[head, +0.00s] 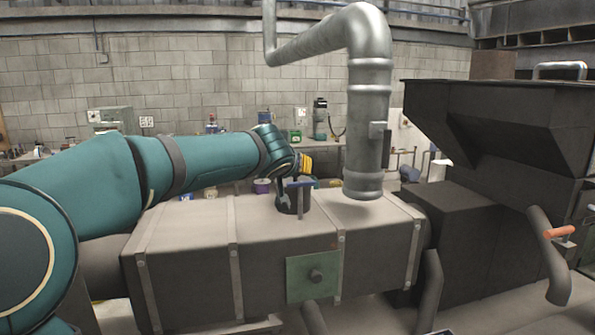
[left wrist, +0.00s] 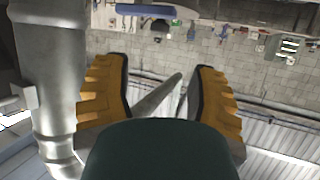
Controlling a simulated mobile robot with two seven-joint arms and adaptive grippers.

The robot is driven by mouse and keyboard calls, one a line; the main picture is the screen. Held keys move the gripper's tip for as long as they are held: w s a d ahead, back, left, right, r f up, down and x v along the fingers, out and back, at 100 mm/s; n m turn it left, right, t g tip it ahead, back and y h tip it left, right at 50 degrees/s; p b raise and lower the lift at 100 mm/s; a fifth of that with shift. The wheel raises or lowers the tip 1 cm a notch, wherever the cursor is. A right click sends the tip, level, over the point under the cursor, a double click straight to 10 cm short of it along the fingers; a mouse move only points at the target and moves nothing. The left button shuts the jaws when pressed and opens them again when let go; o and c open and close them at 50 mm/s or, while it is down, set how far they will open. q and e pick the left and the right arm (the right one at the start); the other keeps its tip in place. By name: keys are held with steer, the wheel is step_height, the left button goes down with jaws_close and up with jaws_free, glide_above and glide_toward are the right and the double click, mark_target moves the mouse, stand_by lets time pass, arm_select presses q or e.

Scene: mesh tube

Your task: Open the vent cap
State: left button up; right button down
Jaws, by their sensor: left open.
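The likely vent cap is a short dark cylinder (head: 285,203) on top of the long grey box, with a blue-grey T-shaped handle (head: 299,184) at it. My left gripper (head: 304,163) is just above and behind the handle, at the end of the teal arm from the left. In the left wrist view, its two yellow fingers (left wrist: 162,98) are wide apart with nothing gripped between them. My right gripper is in neither view.
A thick silver pipe (head: 368,130) hangs close to the right of the gripper; it also shows at the left in the wrist view (left wrist: 55,80). The grey box (head: 190,255) has a green plate (head: 314,277) in front. A dark hopper (head: 500,120) stands right.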

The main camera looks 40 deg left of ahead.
mark_target(293, 176)
arm_select(q)
steer(key=p+x, duration=0.1)
steer(key=x, duration=1.1)
steer(key=shift+d+f, duration=0.1)
steer(key=shift+c, duration=0.4)
steer(key=shift+s, duration=0.1)
jaws_close()
